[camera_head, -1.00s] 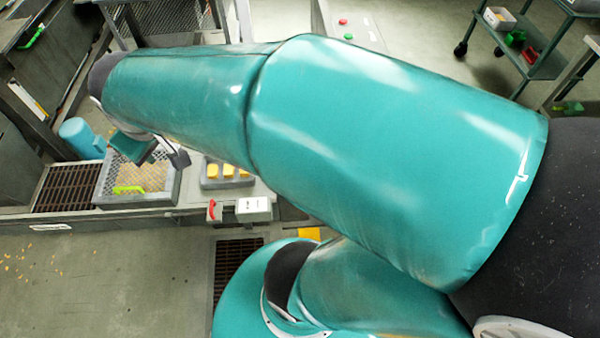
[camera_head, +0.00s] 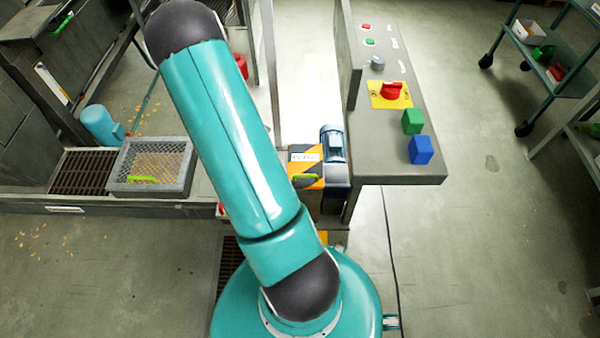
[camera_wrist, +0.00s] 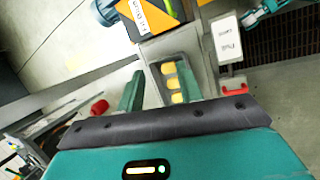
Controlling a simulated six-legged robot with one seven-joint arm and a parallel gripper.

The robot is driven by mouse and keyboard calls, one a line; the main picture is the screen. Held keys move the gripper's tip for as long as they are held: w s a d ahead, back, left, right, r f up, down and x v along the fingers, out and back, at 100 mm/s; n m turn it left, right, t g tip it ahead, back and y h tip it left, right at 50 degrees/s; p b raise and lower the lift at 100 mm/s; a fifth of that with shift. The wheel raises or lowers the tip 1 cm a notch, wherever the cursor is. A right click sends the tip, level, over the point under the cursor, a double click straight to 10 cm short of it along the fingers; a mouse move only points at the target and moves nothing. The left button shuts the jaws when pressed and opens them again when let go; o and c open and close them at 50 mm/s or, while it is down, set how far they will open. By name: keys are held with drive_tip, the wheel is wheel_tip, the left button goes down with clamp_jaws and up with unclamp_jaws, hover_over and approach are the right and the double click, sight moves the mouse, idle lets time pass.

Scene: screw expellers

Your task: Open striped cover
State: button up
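The striped cover (camera_head: 313,169) is orange and black with a white label, on the machine right of my arm in the head view. A green handle (camera_head: 306,180) lies at its front. The cover looks closed. In the wrist view the striped cover (camera_wrist: 161,17) shows at the top, cut off by the frame edge, its label partly seen. My gripper (camera_wrist: 160,88) is open, its two teal fingers apart with nothing held. It is apart from the cover, which lies beyond the fingertips in the wrist view. In the head view my arm hides the gripper.
A grey tray (camera_wrist: 188,62) with yellow pieces lies beyond my fingers. A white labelled box (camera_wrist: 227,38) and a red handle (camera_wrist: 234,88) are to its right. A blue motor (camera_head: 333,143) adjoins the cover. A control panel (camera_head: 395,150) stands close on the right.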

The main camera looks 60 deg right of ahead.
drive_tip(key=n+g, duration=0.1)
drive_tip(key=n, duration=0.1)
approach(303, 175)
drive_tip(key=x, duration=0.8)
drive_tip(key=shift+w+d, duration=0.1)
clamp_jaws()
